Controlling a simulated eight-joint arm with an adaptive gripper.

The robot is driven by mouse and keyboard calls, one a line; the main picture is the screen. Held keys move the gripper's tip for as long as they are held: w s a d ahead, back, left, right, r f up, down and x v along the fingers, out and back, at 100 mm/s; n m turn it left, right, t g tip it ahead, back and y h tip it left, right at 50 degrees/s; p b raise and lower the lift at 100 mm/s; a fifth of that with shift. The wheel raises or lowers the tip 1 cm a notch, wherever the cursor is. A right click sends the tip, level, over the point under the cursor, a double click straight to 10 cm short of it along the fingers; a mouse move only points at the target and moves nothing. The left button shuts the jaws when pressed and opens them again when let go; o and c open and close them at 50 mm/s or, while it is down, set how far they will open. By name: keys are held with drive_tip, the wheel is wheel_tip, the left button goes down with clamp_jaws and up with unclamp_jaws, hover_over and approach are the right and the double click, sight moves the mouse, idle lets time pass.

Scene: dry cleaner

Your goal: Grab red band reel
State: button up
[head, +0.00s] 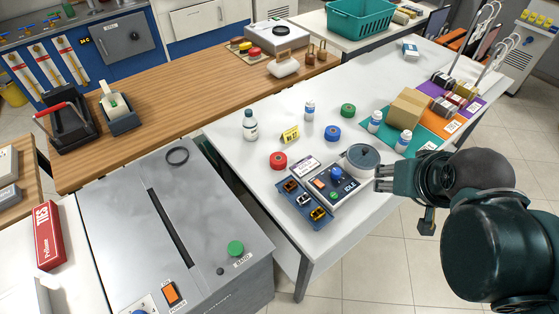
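The red band reel (278,161) lies flat on the white table, near its left edge. It is a small round red reel with a dark centre. A blue reel (333,133) and a green reel (347,110) lie farther back to its right. My gripper (381,179) is at the right of the table's front part, pointing left. Its two fingers look apart, with nothing visible between them. It is well to the right of the red reel, with the control panel and a round grey-blue dish between them in the picture.
A control panel (336,184) and blue tray (305,204) with small clips lie in front of the red reel. A white bottle (250,125) and yellow tag (290,135) stand behind it. A cardboard box (406,109) and bottles stand right. A grey machine (110,230) is left.

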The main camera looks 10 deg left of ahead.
idle(0.4)
drive_tip(key=o, duration=0.5)
